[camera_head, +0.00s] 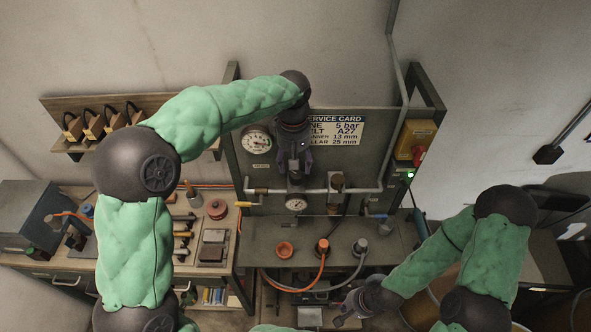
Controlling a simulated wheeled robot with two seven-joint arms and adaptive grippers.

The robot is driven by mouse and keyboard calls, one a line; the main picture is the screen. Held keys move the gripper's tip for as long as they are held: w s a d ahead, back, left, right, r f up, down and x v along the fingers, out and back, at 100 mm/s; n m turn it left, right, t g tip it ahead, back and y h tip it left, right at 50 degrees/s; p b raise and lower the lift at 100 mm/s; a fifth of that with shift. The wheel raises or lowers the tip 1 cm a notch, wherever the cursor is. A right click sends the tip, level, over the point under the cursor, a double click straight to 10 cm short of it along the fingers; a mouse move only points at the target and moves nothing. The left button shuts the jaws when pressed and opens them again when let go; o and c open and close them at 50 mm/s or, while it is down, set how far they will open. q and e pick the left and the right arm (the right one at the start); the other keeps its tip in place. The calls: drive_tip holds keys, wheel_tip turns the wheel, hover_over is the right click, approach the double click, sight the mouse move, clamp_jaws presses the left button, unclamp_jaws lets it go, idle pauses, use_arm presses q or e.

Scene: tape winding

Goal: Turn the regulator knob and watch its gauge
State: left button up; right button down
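My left arm reaches over from the left, and its gripper (296,170) points down in front of the grey panel (372,165). It is at the regulator above the small round gauge (296,204). The regulator knob is hidden behind or between the dark fingers, and I cannot tell whether they grip it. The gauge has a white face, too small to read. A larger white gauge (257,138) is on the panel to the left. My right gripper (348,309) is low at the front, apart from the panel, with nothing clearly held; its finger opening is unclear.
A service card (335,130) on the panel reads 5 bar. A yellow box with a red knob (418,154) is at right. Orange and grey hoses (308,282) cross below the bench. Tools lie on the left workbench (235,232).

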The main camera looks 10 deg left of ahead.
sight(294, 174)
use_arm(q)
wheel_tip(294, 174, up, 7)
idle(0.3)
drive_tip(key=shift+s+a, duration=0.1)
drive_tip(key=shift+s, duration=0.05)
idle(1.6)
